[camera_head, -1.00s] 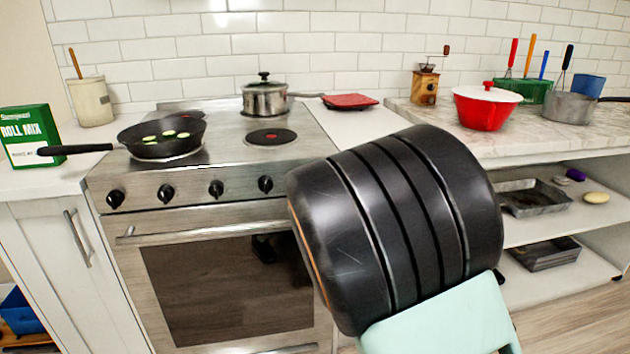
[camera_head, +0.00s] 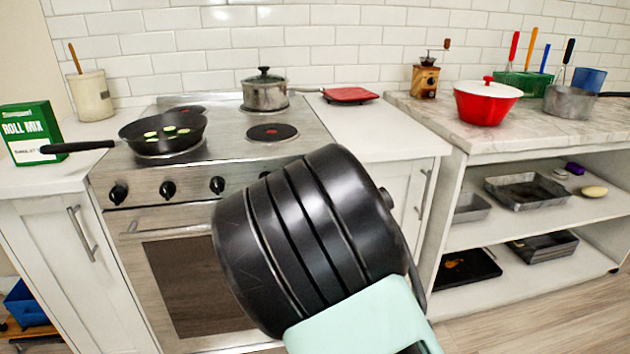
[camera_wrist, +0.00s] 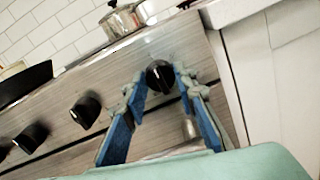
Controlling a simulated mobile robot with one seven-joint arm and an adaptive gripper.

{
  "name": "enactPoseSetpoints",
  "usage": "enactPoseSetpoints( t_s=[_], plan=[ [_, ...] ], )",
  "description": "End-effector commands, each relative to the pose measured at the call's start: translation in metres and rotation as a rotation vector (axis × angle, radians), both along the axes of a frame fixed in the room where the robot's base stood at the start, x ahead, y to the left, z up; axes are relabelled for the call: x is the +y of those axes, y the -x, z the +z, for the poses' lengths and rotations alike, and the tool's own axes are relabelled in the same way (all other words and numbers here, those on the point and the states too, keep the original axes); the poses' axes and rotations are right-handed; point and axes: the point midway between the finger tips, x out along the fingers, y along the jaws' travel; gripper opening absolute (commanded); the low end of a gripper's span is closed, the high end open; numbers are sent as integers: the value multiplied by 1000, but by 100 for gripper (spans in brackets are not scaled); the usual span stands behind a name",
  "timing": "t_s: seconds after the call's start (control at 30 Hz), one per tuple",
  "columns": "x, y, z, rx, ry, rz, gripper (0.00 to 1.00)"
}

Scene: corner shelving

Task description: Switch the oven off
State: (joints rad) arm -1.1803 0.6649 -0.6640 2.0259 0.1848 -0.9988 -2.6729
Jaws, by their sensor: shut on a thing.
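The steel oven (camera_head: 190,285) stands left of the middle in the head view, with its door shut. A row of black knobs runs along its front panel, such as the leftmost knob (camera_head: 118,194). In the wrist view my gripper (camera_wrist: 156,78) has its blue-padded fingers closed about the rightmost knob (camera_wrist: 160,76), one finger on each side. Two other knobs (camera_wrist: 85,110) (camera_wrist: 30,137) show to its left. In the head view my black arm hides my fingers and most of the rightmost knob.
A frying pan (camera_head: 152,135) with green slices sits on the left of the stove, its handle pointing left. A lidded pot (camera_head: 264,92) stands at the back. A red pot (camera_head: 486,103) stands on the right counter above open shelves (camera_head: 530,228).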

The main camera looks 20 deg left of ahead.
Motion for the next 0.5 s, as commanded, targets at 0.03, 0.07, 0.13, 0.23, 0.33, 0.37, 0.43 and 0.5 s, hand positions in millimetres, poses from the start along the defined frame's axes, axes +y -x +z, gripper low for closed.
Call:
enactPoseSetpoints(
  t_s=[0.03, 0.07, 0.13, 0.23, 0.33, 0.37, 0.43, 0.5],
  plan=[
    [1, 0, 2, -4, 0, 2, 2],
    [1, 0, 2, -4, 0, 2, 2],
    [1, 0, 2, -4, 0, 2, 2],
    [1, 0, 2, -4, -1, 2, 2],
    [1, 0, 1, -3, 0, 2, 37],
    [1, 0, 1, -3, 0, 2, 40],
    [1, 0, 1, -2, -1, 2, 44],
    [1, 0, 1, -1, -1, 1, 44]
  ],
)
